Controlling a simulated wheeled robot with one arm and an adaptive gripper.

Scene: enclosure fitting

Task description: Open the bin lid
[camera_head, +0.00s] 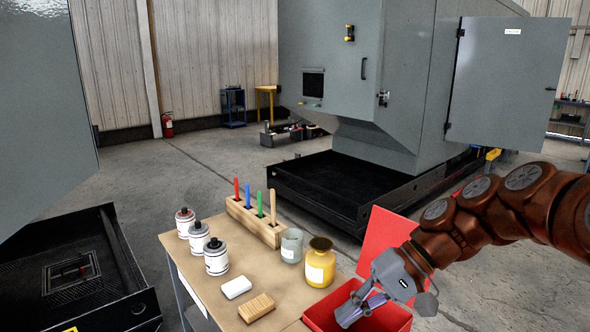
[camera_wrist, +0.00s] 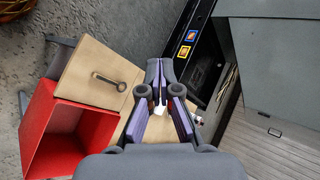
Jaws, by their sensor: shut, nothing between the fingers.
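The red bin (camera_head: 395,323) is at the right end of the table in the head view. Its red lid (camera_head: 385,236) stands raised at the bin's far side, and the bin's top is open. My gripper (camera_head: 345,318) is over the bin, pointing down and left, with its fingers shut and empty. In the wrist view, the shut fingers (camera_wrist: 158,72) are at the middle, and the red bin (camera_wrist: 84,140) is at left, apart from them. My arm covers part of the bin and lid in the head view.
The table (camera_head: 190,262) holds a yellow jar (camera_head: 320,265), a grey jar (camera_head: 291,246), several white bottles (camera_head: 215,258), a pen rack (camera_head: 255,222), a white block (camera_head: 236,288) and a wooden block (camera_head: 256,307). A wrench (camera_wrist: 108,82) shows in the wrist view. A large grey machine (camera_head: 340,75) stands behind.

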